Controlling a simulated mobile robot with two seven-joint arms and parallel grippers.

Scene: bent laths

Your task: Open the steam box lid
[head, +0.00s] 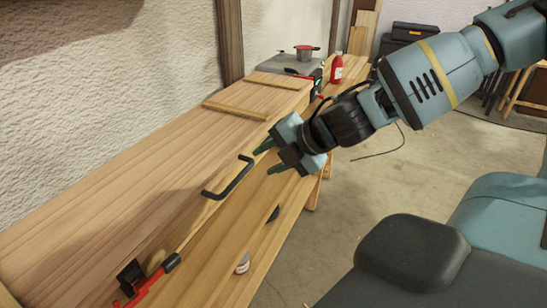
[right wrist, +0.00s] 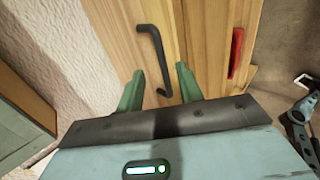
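The steam box is a long wooden box along the wall, its plank lid (head: 130,195) lying flat and closed as far as I can see. A black bent handle (head: 228,182) stands at the lid's front edge; it also shows in the right wrist view (right wrist: 152,45). My right gripper (head: 264,162) is open and empty, close to the handle's far end. In the right wrist view its fingers (right wrist: 159,69) lie to either side of the handle's lower part, which seems just beyond the tips; contact cannot be told. My left gripper is not in view.
A red clamp (head: 146,286) lies at the near end. A small jar (head: 242,264) and a dark round piece (head: 273,214) are on the wood in front.

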